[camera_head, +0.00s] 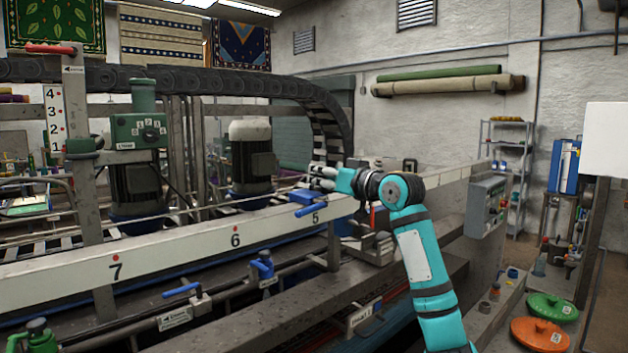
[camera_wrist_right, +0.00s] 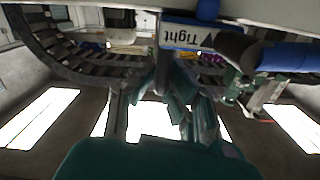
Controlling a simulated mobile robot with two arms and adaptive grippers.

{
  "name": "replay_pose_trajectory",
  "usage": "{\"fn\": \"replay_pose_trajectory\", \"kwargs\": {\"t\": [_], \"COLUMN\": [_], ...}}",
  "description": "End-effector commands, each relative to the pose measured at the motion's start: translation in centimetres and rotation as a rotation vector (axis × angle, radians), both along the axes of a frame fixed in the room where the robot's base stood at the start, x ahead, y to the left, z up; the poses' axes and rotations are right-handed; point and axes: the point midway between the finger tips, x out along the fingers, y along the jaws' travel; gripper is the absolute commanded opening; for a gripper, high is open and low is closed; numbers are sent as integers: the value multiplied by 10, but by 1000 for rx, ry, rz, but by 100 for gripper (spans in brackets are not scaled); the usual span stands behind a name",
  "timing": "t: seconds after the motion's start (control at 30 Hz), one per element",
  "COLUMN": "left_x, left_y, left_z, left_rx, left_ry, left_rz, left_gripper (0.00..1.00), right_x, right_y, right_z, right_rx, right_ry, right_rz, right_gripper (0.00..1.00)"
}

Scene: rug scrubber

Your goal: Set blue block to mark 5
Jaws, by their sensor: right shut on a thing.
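Mark 6 (camera_head: 235,240) is farther left and mark 7 (camera_head: 115,268) farther still. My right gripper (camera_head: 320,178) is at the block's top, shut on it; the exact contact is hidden. In the right wrist view the block (camera_wrist_right: 205,36) shows upside down with a "Tight" label, beside the fingers, and its lever (camera_wrist_right: 285,56) is to the right. My left gripper is not in view.
A motor with a white cap (camera_head: 250,130) and a green-topped motor (camera_head: 140,125) stand behind the rail. Blue valve handles (camera_head: 262,266) sit below it. A grey control box (camera_head: 486,205) is at right. Green and orange lids (camera_head: 541,334) lie at lower right.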

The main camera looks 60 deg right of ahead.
Motion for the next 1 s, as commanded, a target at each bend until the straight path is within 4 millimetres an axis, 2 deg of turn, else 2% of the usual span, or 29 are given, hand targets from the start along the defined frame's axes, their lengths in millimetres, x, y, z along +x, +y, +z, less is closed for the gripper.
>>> {"fn": "replay_pose_trajectory", "kwargs": {"t": [0.03,0.13,0.37,0.4,0.57,0.87,1.0], "left_x": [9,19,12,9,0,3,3], "left_y": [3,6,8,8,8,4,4], "left_z": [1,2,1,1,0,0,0], "left_rx": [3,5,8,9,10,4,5], "left_ry": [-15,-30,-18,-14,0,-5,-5], "left_rz": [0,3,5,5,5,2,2], "left_gripper": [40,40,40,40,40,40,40], "right_x": [-1,-1,-1,-1,-1,-3,-16], "right_y": [-2,-3,-3,-3,-2,-1,2], "right_z": [1,1,2,2,2,1,1], "right_rx": [0,0,-1,-1,-1,0,0], "right_ry": [-2,-1,-3,-3,-2,-2,-3], "right_rz": [-2,-3,-5,-5,-4,-1,-1], "right_gripper": [0,0,0,15,34,34,34]}}
